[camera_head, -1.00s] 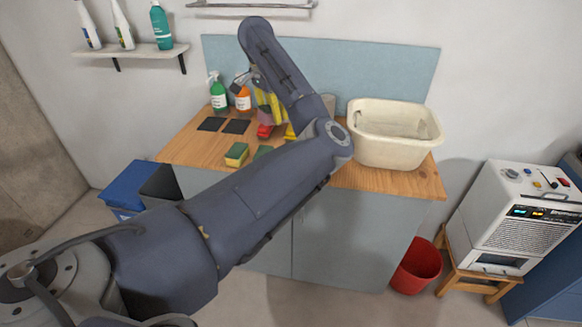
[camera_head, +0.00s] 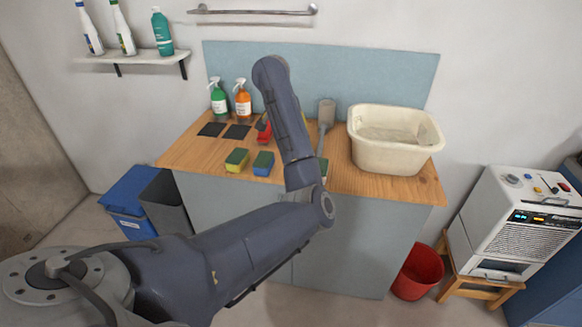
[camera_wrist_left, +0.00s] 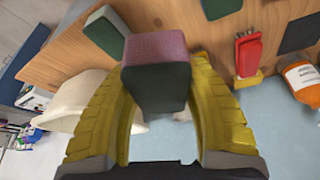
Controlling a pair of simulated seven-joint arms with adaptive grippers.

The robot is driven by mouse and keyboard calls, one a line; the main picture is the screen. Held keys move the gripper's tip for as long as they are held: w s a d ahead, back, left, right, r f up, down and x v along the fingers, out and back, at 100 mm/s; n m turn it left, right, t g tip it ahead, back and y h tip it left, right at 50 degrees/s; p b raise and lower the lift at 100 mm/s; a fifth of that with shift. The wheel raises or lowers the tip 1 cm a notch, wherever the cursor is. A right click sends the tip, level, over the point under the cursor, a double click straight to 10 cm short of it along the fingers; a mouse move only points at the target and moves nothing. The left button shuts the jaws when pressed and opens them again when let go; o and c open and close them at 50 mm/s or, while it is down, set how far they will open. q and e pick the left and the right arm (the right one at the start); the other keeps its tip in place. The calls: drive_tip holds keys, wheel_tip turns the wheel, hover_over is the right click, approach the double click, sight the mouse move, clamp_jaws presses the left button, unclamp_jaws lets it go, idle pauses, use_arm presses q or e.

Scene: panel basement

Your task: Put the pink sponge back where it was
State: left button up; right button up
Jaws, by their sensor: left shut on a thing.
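The pink sponge (camera_wrist_left: 157,48), pink on its upper part with a dark green pad (camera_wrist_left: 156,88), is held between the yellow fingers of my left gripper (camera_wrist_left: 160,72) in the left wrist view. The gripper is shut on it. The wooden counter (camera_wrist_left: 175,18) lies beyond the sponge in that view; I cannot tell whether they touch. In the head view the arm hides the gripper and the held sponge. A yellow-green sponge (camera_head: 237,160) and a blue sponge with a dark pad (camera_head: 263,164) sit on the counter (camera_head: 205,155). My right gripper is not in view.
A cream basin (camera_head: 392,155) stands at the counter's right. A grey-headed tool (camera_head: 326,112), a red item (camera_head: 264,134), two dark squares (camera_head: 237,131) and green (camera_head: 219,99) and orange (camera_head: 243,101) spray bottles stand or lie behind. Another green-topped piece (camera_head: 323,165) shows beside the arm.

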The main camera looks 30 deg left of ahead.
use_arm(q)
wheel_tip(320, 180, down, 3)
drive_tip(key=shift+s+a, duration=0.1)
drive_tip(key=shift+a+f, duration=0.1)
drive_tip(key=shift+f, duration=0.2)
drive_tip(key=f, duration=0.5)
drive_tip(key=shift+d+f, duration=0.2)
drive_tip(key=shift+f, duration=2.45)
drive_tip(key=o, duration=0.8)
drive_tip(key=shift+o, duration=0.2)
drive_tip(key=shift+v, duration=5.95)
